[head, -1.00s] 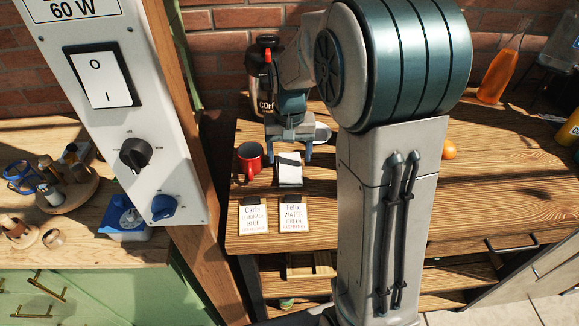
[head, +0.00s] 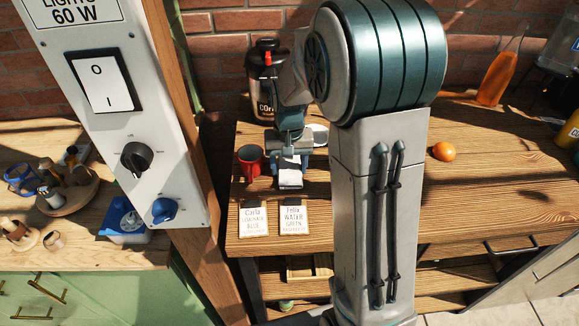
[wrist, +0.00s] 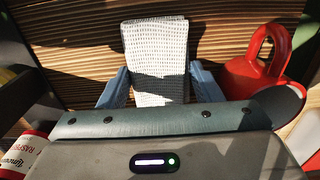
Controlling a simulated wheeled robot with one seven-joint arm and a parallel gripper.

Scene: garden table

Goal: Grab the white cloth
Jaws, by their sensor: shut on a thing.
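The white cloth (head: 289,177) is folded and waffle-textured, and lies on the wooden table (head: 345,205) in the head view. It also shows in the wrist view (wrist: 157,55), between the two blue fingers. My gripper (head: 289,170) is low at the cloth, with one finger on either side. In the wrist view my gripper (wrist: 158,88) is shut on the cloth's sides. The near part of the cloth in the wrist view is hidden by my gripper's body. I cannot tell any gap between cloth and table.
A red mug (head: 250,159) stands close left of the cloth. Two cards, Carla (head: 254,221) and Felix (head: 294,220), lie in front.

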